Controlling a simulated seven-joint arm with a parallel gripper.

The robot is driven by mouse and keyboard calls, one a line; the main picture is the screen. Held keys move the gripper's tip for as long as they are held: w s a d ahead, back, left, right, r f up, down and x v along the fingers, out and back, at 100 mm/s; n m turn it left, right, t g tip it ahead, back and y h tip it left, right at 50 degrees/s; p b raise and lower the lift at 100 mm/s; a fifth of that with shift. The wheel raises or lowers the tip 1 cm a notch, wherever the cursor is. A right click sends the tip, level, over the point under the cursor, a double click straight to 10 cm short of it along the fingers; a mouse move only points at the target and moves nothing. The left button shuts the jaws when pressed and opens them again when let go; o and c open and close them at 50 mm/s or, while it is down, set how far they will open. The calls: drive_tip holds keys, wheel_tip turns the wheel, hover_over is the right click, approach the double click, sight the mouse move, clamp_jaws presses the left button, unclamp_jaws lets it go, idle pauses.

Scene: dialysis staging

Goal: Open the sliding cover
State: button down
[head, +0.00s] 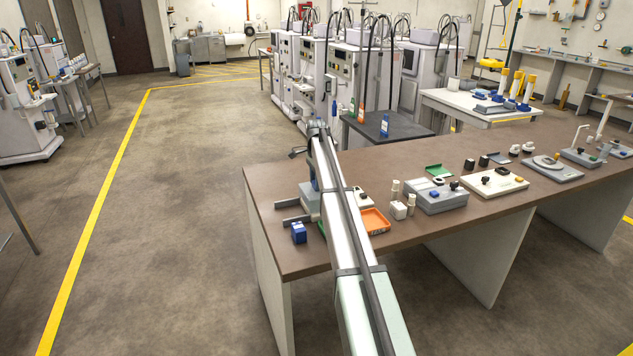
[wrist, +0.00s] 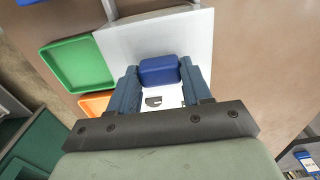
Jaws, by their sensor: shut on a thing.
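The sliding cover is a flat light-grey plate (wrist: 165,35) with a raised blue handle (wrist: 159,70), seen in the wrist view. My gripper (wrist: 160,82) has its two blue-grey fingers on either side of the handle, shut on it. Below the handle, between the fingers, a white surface with a dark curved mark shows. In the head view the grey unit (head: 309,198) sits at the near left of the brown bench, with two dark rails sticking out to the left. My arm hides much of it, and my gripper (head: 314,186) is only partly visible there.
A green tray (wrist: 82,64) lies beside the plate, and an orange tray (head: 376,220) lies right of my arm. A blue block (head: 299,232) stands near the bench's left edge. Devices (head: 436,196) and small bottles (head: 411,204) fill the bench farther right.

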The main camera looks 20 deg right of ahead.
drive_tip(key=a, duration=1)
drive_tip(key=shift+c, duration=2.4)
unclamp_jaws()
wheel_tip(320, 180, up, 14)
drive_tip(key=shift+f, duration=0.1)
